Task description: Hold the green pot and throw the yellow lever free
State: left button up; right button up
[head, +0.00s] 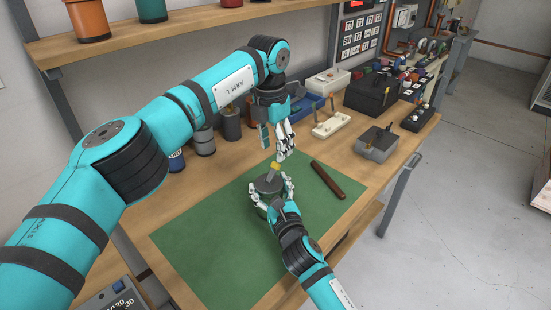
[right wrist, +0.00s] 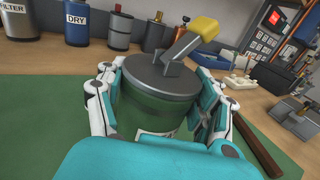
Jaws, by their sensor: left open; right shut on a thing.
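The green pot (right wrist: 150,118) has a grey lid (right wrist: 158,78) and stands upright on the green mat (head: 200,245). The yellow lever (right wrist: 205,28) is a yellow grip on a grey arm that slants up to the right from the lid; its grip also shows in the head view (head: 276,166). My right gripper (head: 270,190) is shut on the pot, with fingers on both sides of its body. My left gripper (head: 276,142) is open and empty, just above and behind the lever, seemingly apart from it. It does not show in the right wrist view.
A brown rod (head: 328,179) lies on the mat right of the pot. A grey box with a lever (head: 377,144), a white block (head: 331,124) and a black case (head: 372,92) stand farther right. Grey canisters (head: 204,141) line the back. The mat's front left is clear.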

aim_at(273, 167)
pick_arm(q)
jog(key=r, duration=0.5)
jog(key=shift+s+a+r, duration=0.15)
jog(key=shift+a+r, duration=0.05)
jog(key=shift+r, duration=0.2)
pick_arm(e)
jog(key=o, duration=1.6)
jog(key=shift+o, duration=0.2)
jog(key=shift+s, duration=0.1)
